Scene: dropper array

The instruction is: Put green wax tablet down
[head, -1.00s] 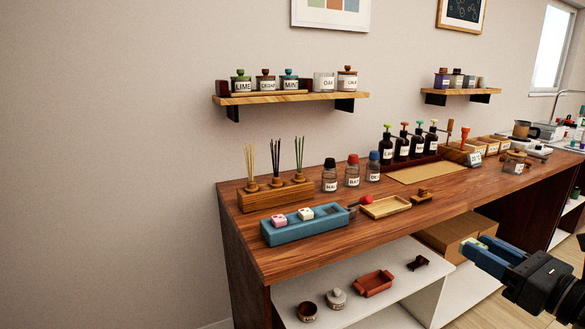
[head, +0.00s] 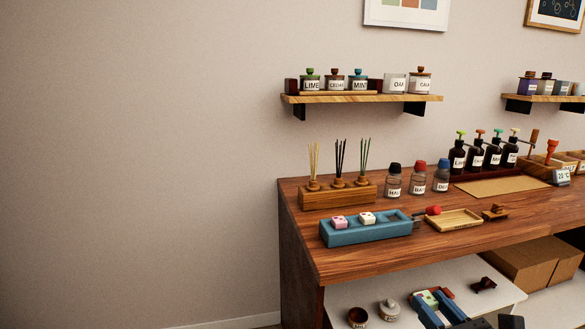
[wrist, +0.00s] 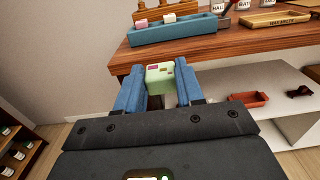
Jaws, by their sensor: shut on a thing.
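My gripper (head: 433,303) is shut on the green wax tablet (head: 427,297), a pale green block with small coloured marks on top. In the wrist view the tablet (wrist: 159,76) sits between the two blue fingers of my gripper (wrist: 158,88), in front of and below the counter edge. The blue tray (head: 362,237) stands on the wooden counter, above and left of my gripper in the head view. It holds a pink tablet (head: 339,222) and a whitish tablet (head: 367,218) in its left part. Its right part looks empty.
A wooden tray (head: 455,220) with a red-ended tool beside it lies right of the blue tray. Reed diffusers (head: 338,194) and labelled bottles (head: 418,178) stand behind. The white lower shelf (head: 375,289) holds small jars and a reddish dish (wrist: 249,99).

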